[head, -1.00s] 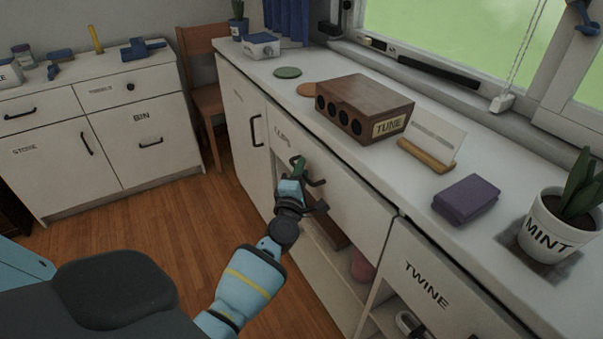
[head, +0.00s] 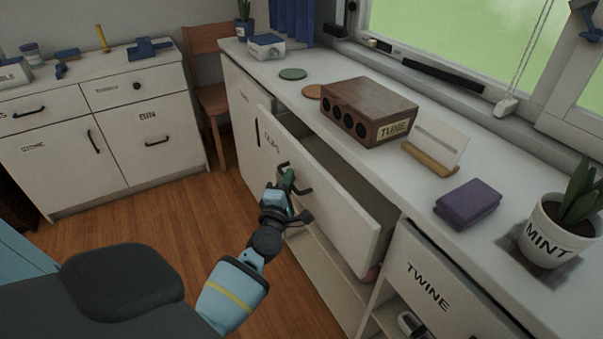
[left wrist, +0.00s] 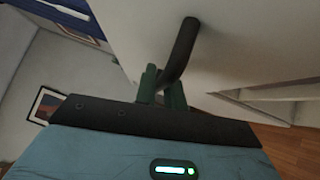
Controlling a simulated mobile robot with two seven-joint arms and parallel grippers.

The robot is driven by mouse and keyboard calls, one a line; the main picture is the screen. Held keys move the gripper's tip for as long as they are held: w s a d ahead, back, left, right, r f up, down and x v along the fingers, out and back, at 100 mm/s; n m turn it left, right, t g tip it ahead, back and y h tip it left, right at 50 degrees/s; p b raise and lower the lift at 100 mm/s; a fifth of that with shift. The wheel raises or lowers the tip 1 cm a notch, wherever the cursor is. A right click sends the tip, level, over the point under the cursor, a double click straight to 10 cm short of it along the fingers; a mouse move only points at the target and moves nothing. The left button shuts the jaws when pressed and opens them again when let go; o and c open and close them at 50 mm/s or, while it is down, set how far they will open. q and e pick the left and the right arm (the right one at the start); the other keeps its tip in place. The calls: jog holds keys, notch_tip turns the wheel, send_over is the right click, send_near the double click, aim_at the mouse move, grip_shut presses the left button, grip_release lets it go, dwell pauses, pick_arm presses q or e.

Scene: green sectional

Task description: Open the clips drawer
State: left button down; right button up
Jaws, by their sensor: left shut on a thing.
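The clips drawer (head: 335,215) is in the counter in the head view, its label partly seen near the top left of its front. It stands pulled out, with a dark gap showing behind its front. My left gripper (head: 287,180) is shut on the drawer's dark handle (head: 303,188) at the front face. In the left wrist view the green fingers (left wrist: 162,88) close around the dark handle bar (left wrist: 181,48), against the pale drawer front. The drawer's contents cannot be made out. My right gripper is not in view.
A TWINE drawer (head: 432,285) is at right. Wooden floor lies free at left.

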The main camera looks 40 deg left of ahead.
pick_arm(q)
jog(key=s+a, duration=0.5)
jog(key=s, duration=0.6)
jog(key=shift+s+p, duration=0.35)
jog(key=shift+s, duration=0.05)
jog(key=shift+d, duration=0.1)
jog(key=c, duration=1.5)
grip_release()
jog(key=shift+b+v, duration=0.45)
jog(key=shift+v, duration=3.5)
